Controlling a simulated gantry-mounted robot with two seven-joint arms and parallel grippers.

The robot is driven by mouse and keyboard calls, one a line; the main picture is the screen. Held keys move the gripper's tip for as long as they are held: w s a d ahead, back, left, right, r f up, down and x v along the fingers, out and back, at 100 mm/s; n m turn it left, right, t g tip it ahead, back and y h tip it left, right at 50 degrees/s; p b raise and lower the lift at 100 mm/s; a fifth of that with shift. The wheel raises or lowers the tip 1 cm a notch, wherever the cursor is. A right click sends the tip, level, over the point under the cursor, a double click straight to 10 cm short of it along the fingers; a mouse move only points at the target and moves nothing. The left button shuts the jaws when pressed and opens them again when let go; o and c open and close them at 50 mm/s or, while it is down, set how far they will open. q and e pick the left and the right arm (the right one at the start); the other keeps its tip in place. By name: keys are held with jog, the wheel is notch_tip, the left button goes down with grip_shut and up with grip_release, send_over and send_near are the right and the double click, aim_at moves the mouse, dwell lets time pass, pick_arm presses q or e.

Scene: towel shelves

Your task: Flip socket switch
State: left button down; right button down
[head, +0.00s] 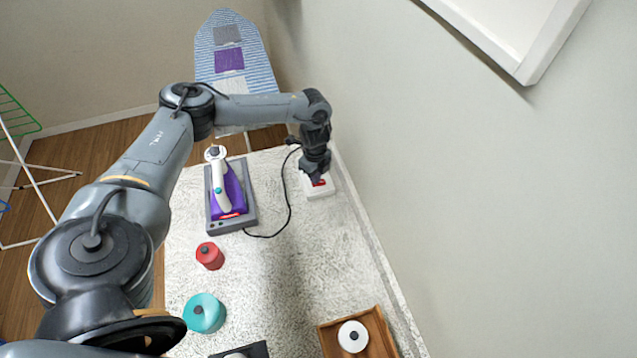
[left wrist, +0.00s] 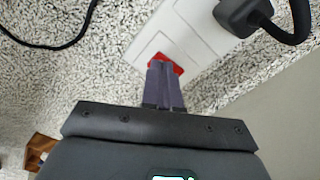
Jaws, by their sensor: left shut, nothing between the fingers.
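The white socket block (head: 318,190) lies on the speckled counter near the wall, at the far right end of the iron's cord. Its red switch (head: 318,183) is partly hidden under my left gripper (head: 317,178). In the left wrist view the socket block (left wrist: 195,35) fills the upper middle, and the red switch (left wrist: 162,59) shows just past the fingertips. My left gripper (left wrist: 164,68) is shut and empty, its tips over or against the red switch; I cannot tell whether they touch. A black plug (left wrist: 243,14) sits in the socket's other end. My right gripper is out of view.
A purple and white iron (head: 227,188) stands on a grey base (head: 246,219) left of the socket, its black cord (head: 288,205) curving between. Red (head: 210,256) and teal (head: 204,313) canisters and a wooden tray (head: 329,338) are nearer. The wall (head: 460,190) closes the right side.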

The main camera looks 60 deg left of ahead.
pick_arm(q)
jog(key=shift+f, duration=0.5)
jog(key=shift+r, duration=0.1)
notch_tip(320, 180, up, 7)
jog(key=p, duration=0.6)
jog(key=shift+p, duration=0.4)
jog(key=shift+s, duration=0.1)
dwell(0.3)
